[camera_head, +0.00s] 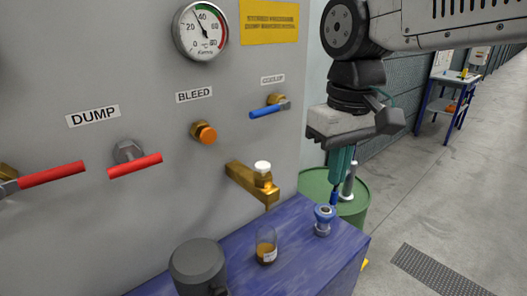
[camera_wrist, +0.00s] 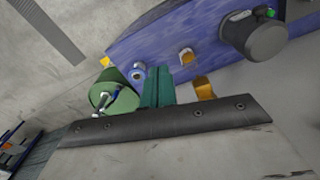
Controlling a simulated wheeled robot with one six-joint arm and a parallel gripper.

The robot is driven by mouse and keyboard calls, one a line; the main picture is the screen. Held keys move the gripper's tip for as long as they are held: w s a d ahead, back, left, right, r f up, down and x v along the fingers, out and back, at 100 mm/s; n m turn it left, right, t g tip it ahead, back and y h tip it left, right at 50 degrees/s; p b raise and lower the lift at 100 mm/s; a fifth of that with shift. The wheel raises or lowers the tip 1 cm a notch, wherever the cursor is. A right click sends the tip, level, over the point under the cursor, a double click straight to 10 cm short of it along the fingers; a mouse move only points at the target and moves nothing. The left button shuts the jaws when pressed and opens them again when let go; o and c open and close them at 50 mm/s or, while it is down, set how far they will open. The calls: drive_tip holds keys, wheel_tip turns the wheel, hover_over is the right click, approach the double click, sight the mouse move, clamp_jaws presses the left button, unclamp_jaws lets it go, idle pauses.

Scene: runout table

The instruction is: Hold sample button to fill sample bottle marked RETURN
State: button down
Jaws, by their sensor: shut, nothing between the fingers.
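The sample bottle (camera_head: 266,246) is a small clear bottle with amber liquid and a pale label I cannot read. It stands upright on the blue bench (camera_head: 313,258), under a brass tap (camera_head: 245,185) with a white button (camera_head: 262,166) on top. The bottle (camera_wrist: 187,57) and the brass tap (camera_wrist: 203,88) also show in the wrist view. My gripper (camera_head: 336,192) points down with its teal fingers shut and empty, right of the tap and apart from it. In the wrist view the shut fingers (camera_wrist: 157,82) lie left of the tap.
A green drum (camera_head: 350,202) stands behind my gripper. The panel carries red handles (camera_head: 135,165), a blue COOLER handle (camera_head: 270,110) and a gauge (camera_head: 201,30).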

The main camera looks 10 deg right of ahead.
drive_tip(key=w+a+r+n, duration=0.2)
drive_tip(key=w+a+r, duration=0.5)
drive_tip(key=a, duration=0.3)
wheel_tip(320, 180, up, 6)
drive_tip(key=n, duration=0.1)
hover_over(262, 165)
wheel_tip(262, 165, down, 14)
drive_tip(key=shift+r, duration=0.1)
